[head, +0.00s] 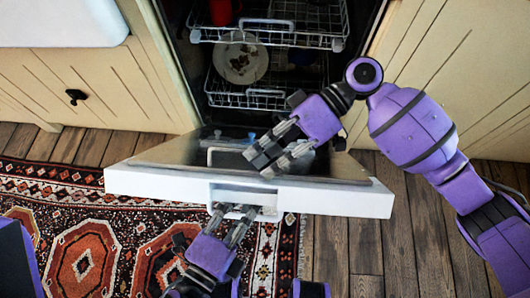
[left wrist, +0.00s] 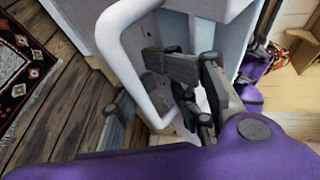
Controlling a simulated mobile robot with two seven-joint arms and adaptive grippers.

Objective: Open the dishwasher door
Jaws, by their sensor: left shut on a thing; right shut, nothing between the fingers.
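The dishwasher door (head: 150,183) is swung down and well open, its steel inner side facing up and its white edge toward me. My left gripper (head: 233,216) is at the door's front edge, shut on the white door handle (head: 222,207). In the left wrist view the handle (left wrist: 124,62) is a thick white bar beside the dark fingers of this gripper (left wrist: 160,95). My right gripper (head: 270,160) is shut and empty, over the door's inner side; whether it touches the door I cannot tell.
Inside the dishwasher are an upper rack (head: 270,38) with a red item and a lower rack (head: 250,98) with a plate (head: 240,62). Cream cabinets (head: 40,85) stand on both sides. A patterned rug (head: 80,250) lies on the wooden floor (head: 390,240).

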